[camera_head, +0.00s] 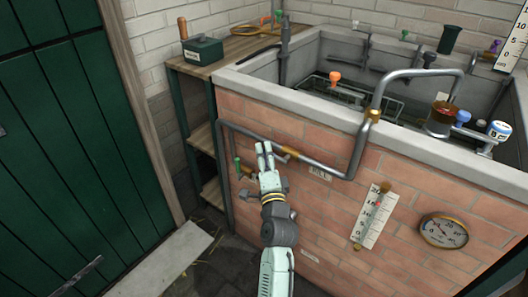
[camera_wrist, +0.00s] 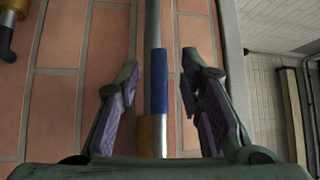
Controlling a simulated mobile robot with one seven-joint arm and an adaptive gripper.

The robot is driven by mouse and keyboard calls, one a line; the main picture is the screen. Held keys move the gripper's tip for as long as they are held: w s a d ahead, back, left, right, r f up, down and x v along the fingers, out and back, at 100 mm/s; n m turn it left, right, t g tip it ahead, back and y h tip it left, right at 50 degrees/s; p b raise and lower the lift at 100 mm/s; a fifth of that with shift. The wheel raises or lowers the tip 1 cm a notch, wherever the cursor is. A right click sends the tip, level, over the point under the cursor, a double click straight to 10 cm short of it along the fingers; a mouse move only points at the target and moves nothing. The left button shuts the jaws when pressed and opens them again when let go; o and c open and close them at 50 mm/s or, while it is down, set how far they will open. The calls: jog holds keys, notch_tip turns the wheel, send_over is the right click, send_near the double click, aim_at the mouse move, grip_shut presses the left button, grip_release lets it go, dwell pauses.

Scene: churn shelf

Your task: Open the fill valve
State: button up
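In the wrist view a lever with a blue sleeve (camera_wrist: 160,84) and a brass fitting (camera_wrist: 151,135) at its near end runs between my fingers. My gripper (camera_wrist: 160,78) is open, with a purple-padded finger on each side of the lever and visible gaps to it. In the head view my gripper (camera_head: 264,148) is at the pipe along the brick front. A brass fitting (camera_head: 287,152) on that pipe shows just right of my fingers, above a small label (camera_head: 320,172) that is hard to read. The blue sleeve is hidden in the head view.
The brick vat (camera_head: 300,210) carries a scale (camera_head: 372,215) and a round gauge (camera_head: 443,231). A green-handled valve (camera_head: 238,168) sits left of my gripper. A wooden shelf (camera_head: 225,55) and green doors (camera_head: 75,130) stand to the left. Some floor is clear below.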

jog(key=v, duration=0.5)
jog(key=shift+s, duration=0.35)
